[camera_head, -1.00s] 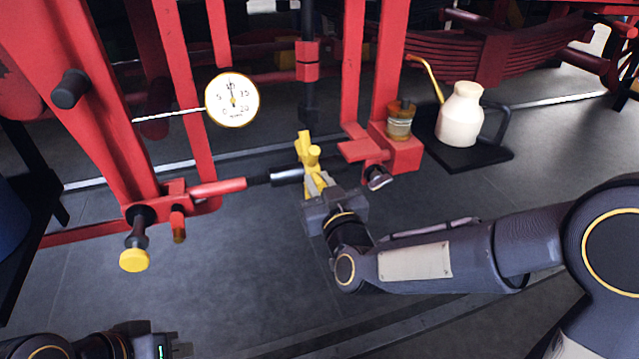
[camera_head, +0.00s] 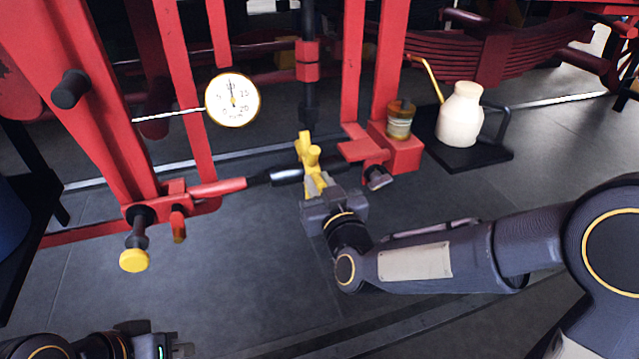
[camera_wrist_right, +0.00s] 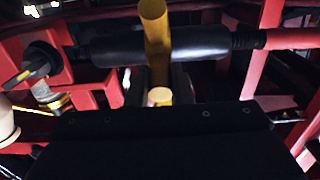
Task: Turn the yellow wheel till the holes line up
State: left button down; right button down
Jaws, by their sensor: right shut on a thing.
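The yellow wheel (camera_head: 306,146) shows in the head view as yellow spokes on a dark turnbuckle-like sleeve (camera_head: 287,175) between two red rods. In the right wrist view a yellow spoke (camera_wrist_right: 155,45) stands up in front of the sleeve (camera_wrist_right: 195,43), and a second spoke (camera_wrist_right: 160,96) points toward the camera. My right gripper (camera_head: 320,188) is shut on the yellow wheel, its fingers partly hidden by its own body. My left gripper (camera_head: 182,345) is at the bottom left, away from the wheel; its jaw opening is unclear. The holes cannot be made out.
A yellow-ended pin (camera_head: 134,260) hangs at the left red bracket. A dial gauge (camera_head: 232,100) is above the rod. A cream oil can (camera_head: 461,115) stands on a black tray (camera_head: 472,158) at the right. Red frame bars surround the wheel; the floor in front is clear.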

jog(key=shift+s+f+b, duration=0.1)
jog(key=shift+f+b, duration=1.2)
jog(key=shift+f, duration=0.15)
jog(key=shift+f+b, duration=0.7)
jog(key=shift+b, duration=0.1)
jog(key=shift+w+a+f+b, duration=0.1)
jog(key=shift+w+f+b, duration=0.3)
jog(key=shift+f+b, duration=0.4)
